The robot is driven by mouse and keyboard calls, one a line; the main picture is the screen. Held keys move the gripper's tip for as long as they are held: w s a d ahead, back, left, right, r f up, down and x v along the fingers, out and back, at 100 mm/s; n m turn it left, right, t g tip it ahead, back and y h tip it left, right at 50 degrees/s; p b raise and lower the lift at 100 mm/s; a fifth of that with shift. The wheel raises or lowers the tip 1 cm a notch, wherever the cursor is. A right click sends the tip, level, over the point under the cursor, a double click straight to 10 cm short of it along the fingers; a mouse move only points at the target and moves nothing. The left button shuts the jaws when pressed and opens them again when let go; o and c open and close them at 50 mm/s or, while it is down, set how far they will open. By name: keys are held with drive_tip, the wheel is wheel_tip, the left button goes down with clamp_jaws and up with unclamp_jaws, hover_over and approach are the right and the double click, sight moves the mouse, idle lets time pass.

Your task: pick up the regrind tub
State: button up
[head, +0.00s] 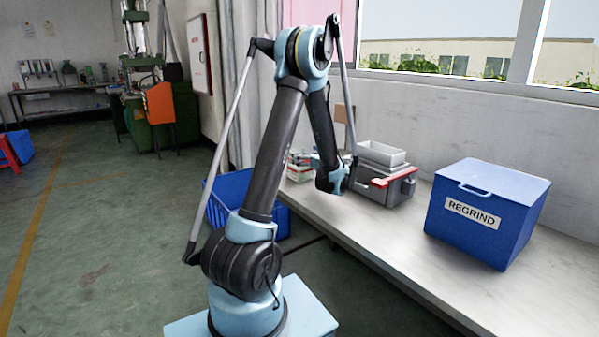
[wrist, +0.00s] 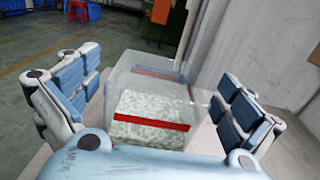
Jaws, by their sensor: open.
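A clear tub (wrist: 150,107) of pale grey-green granules with a red band stands upright on the bench in the wrist view. In the head view a small pale tub with a red stripe (head: 299,166), probably the same one, shows behind my arm, partly hidden. My gripper (wrist: 157,92) is open, with its blue-padded fingers on either side of the clear tub. Gaps show between the pads and the tub walls, and the gripper's palm hides the tub's near base.
A blue lidded box labelled REGRIND (head: 478,215) stands on the bench (head: 400,238) at right. A grey unit (head: 385,190) with red trim carries a light tray (head: 381,153) close right of my wrist. A blue crate (head: 232,195) is on the floor. The wall runs behind.

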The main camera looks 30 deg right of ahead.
drive_tip(key=shift+w+a, duration=0.15)
drive_tip(key=shift+w, duration=0.85)
drive_tip(key=c, duration=1.9)
drive_tip(key=shift+r, duration=0.1)
